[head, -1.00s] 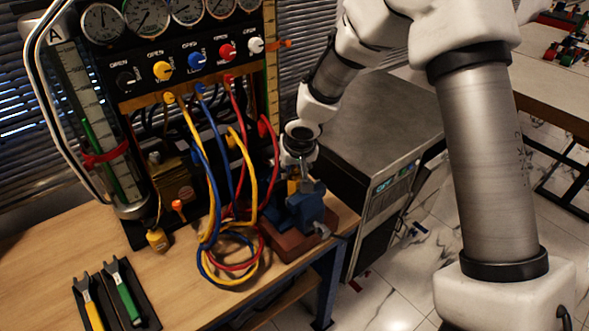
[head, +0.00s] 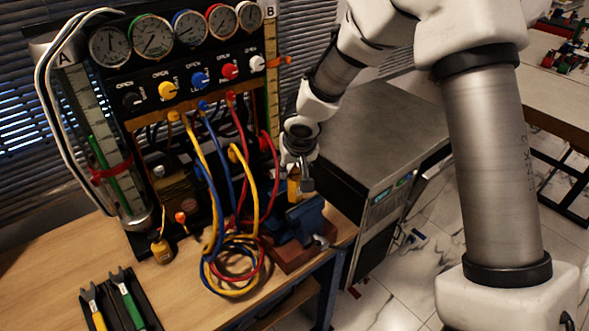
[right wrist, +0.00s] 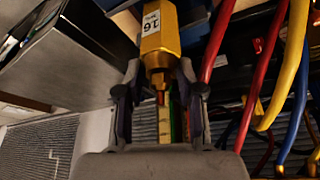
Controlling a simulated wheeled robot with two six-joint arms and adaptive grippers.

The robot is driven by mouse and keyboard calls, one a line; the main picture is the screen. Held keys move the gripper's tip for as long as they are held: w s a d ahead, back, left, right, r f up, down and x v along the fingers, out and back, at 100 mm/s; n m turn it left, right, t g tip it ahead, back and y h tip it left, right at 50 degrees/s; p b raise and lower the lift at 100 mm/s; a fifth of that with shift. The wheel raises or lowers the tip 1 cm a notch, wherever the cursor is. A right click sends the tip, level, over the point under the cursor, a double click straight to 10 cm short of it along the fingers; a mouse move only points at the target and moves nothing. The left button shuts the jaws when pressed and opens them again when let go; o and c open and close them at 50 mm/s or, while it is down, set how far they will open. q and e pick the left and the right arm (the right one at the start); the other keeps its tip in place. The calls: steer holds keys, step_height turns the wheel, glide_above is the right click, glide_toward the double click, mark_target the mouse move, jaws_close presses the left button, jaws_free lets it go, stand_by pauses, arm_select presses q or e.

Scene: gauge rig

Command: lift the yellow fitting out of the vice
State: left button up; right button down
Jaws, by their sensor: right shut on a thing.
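The yellow fitting (head: 294,189), a hex body with a white label reading 16, is between the fingers of my right gripper (head: 301,183). The right wrist view shows the fitting (right wrist: 160,38) gripped near its narrower end by both fingers of the right gripper (right wrist: 159,78). The blue vice (head: 305,217) stands on a red-brown base at the bench's right end, just below the fitting. The fitting's far end runs out of the wrist view, and I cannot tell if it is fully clear of the jaws. My left gripper is not in view.
Red, blue and yellow hoses (head: 235,265) hang from the gauge panel (head: 195,80) and coil on the bench close left of the vice. A grey cabinet (head: 375,150) stands right of it. A black tray (head: 120,305) with two fork-ended tools lies front left.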

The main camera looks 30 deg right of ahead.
steer(key=shift+r+p, duration=1)
steer(key=shift+r, duration=0.55)
